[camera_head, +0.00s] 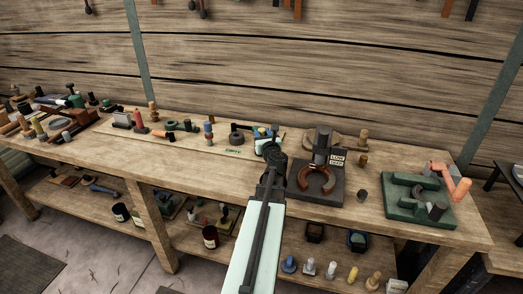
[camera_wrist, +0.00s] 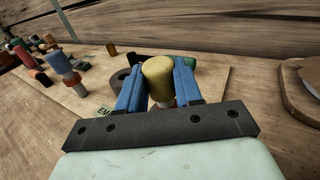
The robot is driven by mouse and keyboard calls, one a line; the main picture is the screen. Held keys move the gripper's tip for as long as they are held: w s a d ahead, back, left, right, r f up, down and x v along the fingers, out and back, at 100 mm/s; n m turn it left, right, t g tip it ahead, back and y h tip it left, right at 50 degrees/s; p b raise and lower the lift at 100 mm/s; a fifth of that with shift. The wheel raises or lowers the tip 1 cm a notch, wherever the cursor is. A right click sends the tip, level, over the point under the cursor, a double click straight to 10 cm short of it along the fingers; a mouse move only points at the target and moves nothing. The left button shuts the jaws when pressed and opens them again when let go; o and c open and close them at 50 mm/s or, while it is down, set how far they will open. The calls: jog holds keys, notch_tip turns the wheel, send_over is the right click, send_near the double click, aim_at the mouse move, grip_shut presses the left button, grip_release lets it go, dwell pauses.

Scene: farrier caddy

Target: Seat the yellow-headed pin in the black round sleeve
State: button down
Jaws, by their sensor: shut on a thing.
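My gripper (camera_wrist: 158,82) is shut on the yellow-headed pin (camera_wrist: 157,70). Its blue fingers stand on either side of the yellow head, and a paler, pinkish part shows below. The pin's lower end is hidden. In the head view my gripper (camera_head: 264,131) is over the right part of the pale board, and the pin is too small there to make out well. A dark round piece (camera_wrist: 119,79), which looks like the black sleeve, is partly hidden behind the left finger. In the head view this dark round piece (camera_head: 237,139) stands just left of my gripper. The pin appears apart from it.
A green label (camera_wrist: 103,110) lies on the board in front of the dark piece. Several coloured pegs, including a blue-and-red one (camera_wrist: 64,68), stand to the left. A black stand with a horseshoe (camera_head: 316,181) is close on the right. A green fixture (camera_head: 415,207) stands further right.

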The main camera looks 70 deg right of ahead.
jog(key=c, duration=0.7)
grip_release()
jog(key=shift+f, duration=0.1)
jog(key=shift+v, duration=3.75)
